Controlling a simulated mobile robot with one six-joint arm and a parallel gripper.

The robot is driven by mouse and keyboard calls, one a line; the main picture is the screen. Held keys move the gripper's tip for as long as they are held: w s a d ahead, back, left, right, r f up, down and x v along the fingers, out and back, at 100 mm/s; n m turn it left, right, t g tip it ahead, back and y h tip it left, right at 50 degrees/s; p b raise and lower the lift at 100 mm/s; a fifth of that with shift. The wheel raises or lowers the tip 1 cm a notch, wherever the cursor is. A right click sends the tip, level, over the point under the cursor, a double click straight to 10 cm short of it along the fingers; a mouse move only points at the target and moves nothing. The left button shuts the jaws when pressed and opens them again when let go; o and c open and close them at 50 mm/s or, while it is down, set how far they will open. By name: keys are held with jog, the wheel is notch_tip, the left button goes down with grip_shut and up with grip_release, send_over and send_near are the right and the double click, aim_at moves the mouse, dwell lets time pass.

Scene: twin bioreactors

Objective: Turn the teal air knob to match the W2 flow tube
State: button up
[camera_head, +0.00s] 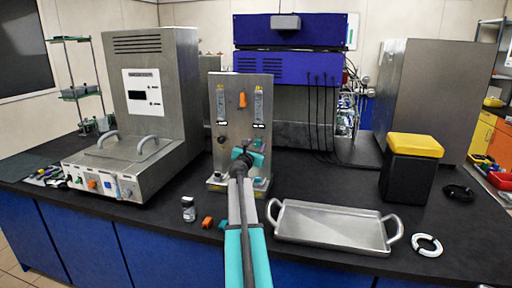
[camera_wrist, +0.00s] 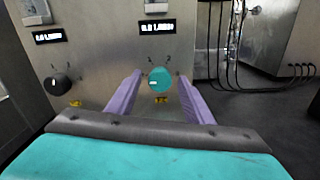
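The teal air knob (camera_wrist: 160,80) is on the upright metal panel (camera_wrist: 105,55), under a small display (camera_wrist: 157,27). A pale mark shows on its left side. My gripper (camera_wrist: 159,76) is open, with its two purple fingers on either side of the knob and slight gaps visible. In the head view my gripper (camera_head: 247,157) is in front of the panel's right half and partly covers the knob area. The panel bears a left flow tube (camera_head: 220,104) and a right flow tube (camera_head: 258,105). Their labels and float levels are too small to read.
A black knob (camera_wrist: 60,84) sits left of the teal one under another display (camera_wrist: 49,36). A metal tray (camera_head: 330,228), a small bottle (camera_head: 188,209) and an orange piece (camera_head: 207,222) are on the bench. A yellow-lidded black box (camera_head: 411,170) stands at right.

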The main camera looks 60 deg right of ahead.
jog(key=c, duration=0.9)
